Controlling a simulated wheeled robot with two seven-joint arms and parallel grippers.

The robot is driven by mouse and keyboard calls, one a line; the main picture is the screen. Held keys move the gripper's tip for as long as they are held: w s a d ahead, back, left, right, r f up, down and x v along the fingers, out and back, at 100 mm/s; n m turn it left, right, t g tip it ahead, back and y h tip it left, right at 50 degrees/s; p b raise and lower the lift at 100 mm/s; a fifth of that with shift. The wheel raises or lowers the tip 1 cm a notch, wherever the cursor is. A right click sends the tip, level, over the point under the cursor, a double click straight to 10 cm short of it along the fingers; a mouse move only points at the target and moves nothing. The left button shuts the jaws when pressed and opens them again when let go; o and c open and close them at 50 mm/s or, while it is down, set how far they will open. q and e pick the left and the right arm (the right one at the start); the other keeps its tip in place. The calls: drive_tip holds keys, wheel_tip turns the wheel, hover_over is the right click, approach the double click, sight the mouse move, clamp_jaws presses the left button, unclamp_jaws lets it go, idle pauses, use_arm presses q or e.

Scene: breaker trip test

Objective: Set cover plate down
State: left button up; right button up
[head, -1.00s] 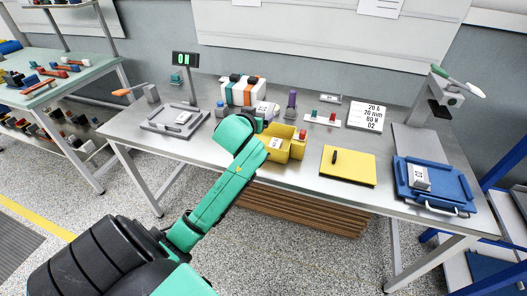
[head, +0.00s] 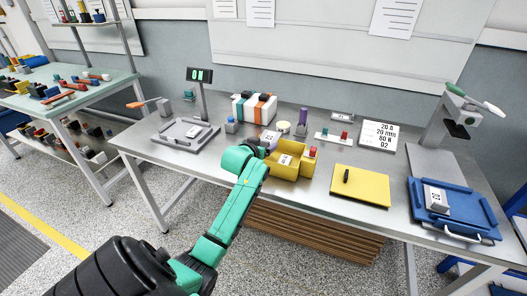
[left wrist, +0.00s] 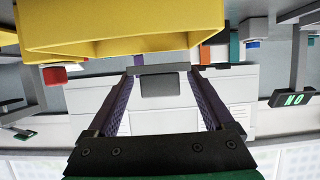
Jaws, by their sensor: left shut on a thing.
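My left gripper (head: 264,149) is over the workbench, just left of the yellow open box (head: 307,165). It is small and partly hidden by its own wrist in the head view. In the left wrist view, the gripper (left wrist: 160,76) is shut on a flat grey piece (left wrist: 159,84), seen nearly edge-on between the fingertips. It may be the cover plate. I cannot tell whether it touches anything. The yellow box (left wrist: 110,35) fills the top of that view, close by. A yellow plate with a black handle (head: 372,188) lies flat on the bench to the right. My right gripper is not in view.
A grey tray (head: 167,141) stands at the bench's left, by a post with a display (head: 199,75). A striped white box (head: 240,109) is behind the gripper. A blue tray (head: 470,225) with a labelled block is at right. Bare metal shows at the front left.

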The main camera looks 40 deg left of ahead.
use_arm(q)
drive_tip(key=shift+f, duration=1.5)
drive_tip(key=shift+f, duration=0.6)
drive_tip(key=o, duration=1.1)
drive_tip(key=shift+r, duration=0.1)
drive_tip(key=shift+d+r, duration=0.1)
drive_tip(key=shift+r, duration=0.55)
drive_tip(key=v, duration=1.1)
drive_tip(key=shift+s+d, duration=0.15)
drive_tip(key=shift+s, duration=0.25)
